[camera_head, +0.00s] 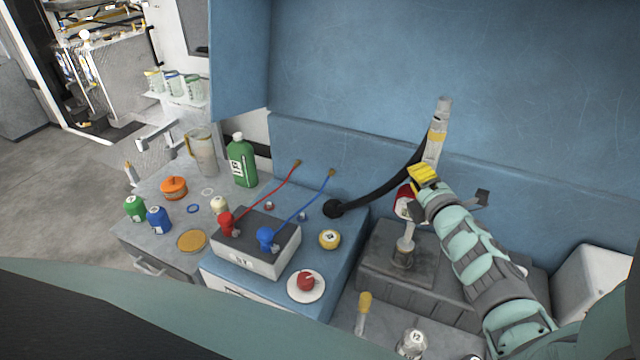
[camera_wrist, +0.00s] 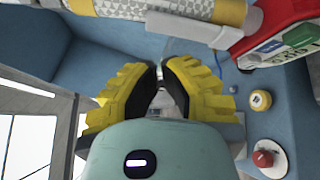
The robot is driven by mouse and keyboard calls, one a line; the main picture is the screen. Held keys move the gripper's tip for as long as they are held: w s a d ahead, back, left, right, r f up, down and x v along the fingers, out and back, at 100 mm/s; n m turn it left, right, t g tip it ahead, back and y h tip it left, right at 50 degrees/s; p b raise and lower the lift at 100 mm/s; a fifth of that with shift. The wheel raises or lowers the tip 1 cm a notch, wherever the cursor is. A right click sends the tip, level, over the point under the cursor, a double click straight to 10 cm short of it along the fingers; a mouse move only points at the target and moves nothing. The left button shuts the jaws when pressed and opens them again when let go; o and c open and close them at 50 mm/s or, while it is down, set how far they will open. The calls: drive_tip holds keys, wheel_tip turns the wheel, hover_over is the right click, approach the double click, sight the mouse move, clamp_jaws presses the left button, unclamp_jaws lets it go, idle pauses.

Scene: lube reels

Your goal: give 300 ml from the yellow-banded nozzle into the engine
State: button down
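The yellow-banded nozzle (camera_head: 437,135) stands tilted up at the back, its black hose (camera_head: 385,202) running left. A red body (camera_head: 403,200) with a display and green-and-white label shows below it, partly behind my gripper. In the wrist view the yellow-banded grey barrel (camera_wrist: 200,10) crosses the top, with the red body (camera_wrist: 275,35) to its right. A grey spout (camera_head: 408,232) points down at the grey engine block (camera_head: 375,270); its exact seat is unclear. My gripper (camera_wrist: 158,66) has its yellow fingertips nearly together just below the grey barrel, with nothing visible between them.
A box with red and blue levers (camera_head: 255,245), a yellow ball (camera_head: 329,239) and a red knob on a white disc (camera_head: 306,284) stand left of the engine. A green bottle (camera_head: 241,160), jug (camera_head: 202,152) and small cans crowd the left bench. A blue wall (camera_head: 400,60) stands behind.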

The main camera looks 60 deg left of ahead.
idle(0.3)
drive_tip(key=s+d, duration=0.1)
drive_tip(key=s+r, duration=0.1)
drive_tip(key=s+d, duration=0.1)
drive_tip(key=s, duration=0.1)
drive_tip(key=shift+d+r, duration=0.3)
idle(0.5)
